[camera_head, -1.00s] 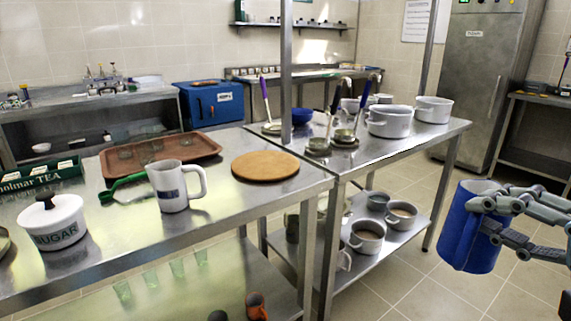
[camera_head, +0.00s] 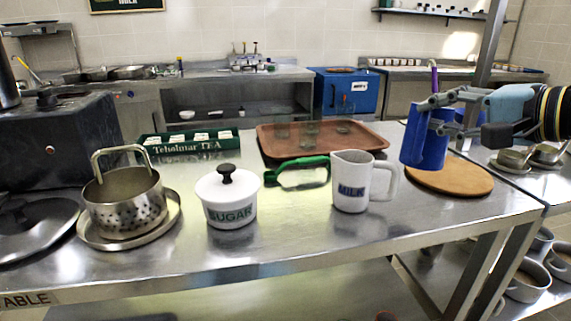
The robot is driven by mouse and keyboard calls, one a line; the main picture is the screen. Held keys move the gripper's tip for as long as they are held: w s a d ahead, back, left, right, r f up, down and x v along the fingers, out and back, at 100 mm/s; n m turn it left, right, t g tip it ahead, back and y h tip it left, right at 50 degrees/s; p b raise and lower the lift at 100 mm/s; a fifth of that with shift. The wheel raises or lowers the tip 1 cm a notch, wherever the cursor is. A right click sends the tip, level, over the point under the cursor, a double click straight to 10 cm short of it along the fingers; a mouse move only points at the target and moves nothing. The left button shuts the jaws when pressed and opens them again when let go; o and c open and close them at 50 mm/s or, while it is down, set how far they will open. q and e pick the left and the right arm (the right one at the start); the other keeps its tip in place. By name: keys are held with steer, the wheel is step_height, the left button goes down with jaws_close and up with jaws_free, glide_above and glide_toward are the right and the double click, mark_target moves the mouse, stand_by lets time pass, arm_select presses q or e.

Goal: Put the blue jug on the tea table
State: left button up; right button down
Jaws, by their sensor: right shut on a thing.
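The blue jug (camera_head: 412,140) is held up at the right by my right gripper (camera_head: 440,125), whose fingers are shut on it. The jug looks upright. In the picture it overlaps the back right of the tea table, in front of the round brown board; I cannot tell its exact height. The tea table (camera_head: 290,235) is a steel-topped table with a label ending in "TABLE" at its front left corner. My left gripper is not in view.
On the table stand a MILK jug (camera_head: 351,184), a SUGAR pot (camera_head: 228,200), a strainer pot (camera_head: 125,204), a green-handled thing (camera_head: 298,176), a brown tray (camera_head: 380,143), a green tea box (camera_head: 150,143) and a round board (camera_head: 460,182). The front strip of the table is clear.

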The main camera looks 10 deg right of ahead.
arm_select(q)
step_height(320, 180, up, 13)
steer(key=p, duration=1.3)
arm_select(e)
steer(key=s+d+r+n, duration=0.2)
steer(key=s+d, duration=0.4)
steer(key=s, duration=0.4)
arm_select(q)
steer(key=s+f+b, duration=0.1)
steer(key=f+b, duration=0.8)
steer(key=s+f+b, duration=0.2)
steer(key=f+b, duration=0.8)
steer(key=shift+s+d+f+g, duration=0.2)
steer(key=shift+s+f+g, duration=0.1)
arm_select(e)
steer(key=w+a+f, duration=0.5)
steer(key=w+f, duration=0.5)
steer(key=f, duration=0.1)
steer(key=shift+w+a+f+t+y, duration=0.15)
steer(key=shift+a+f+t+y, duration=0.15)
steer(key=shift+a+y, duration=0.1)
steer(key=shift+f+b, duration=0.15)
steer(key=shift+b, duration=0.15)
steer(key=c, duration=1.2)
jaws_free()
steer(key=shift+c, duration=0.2)
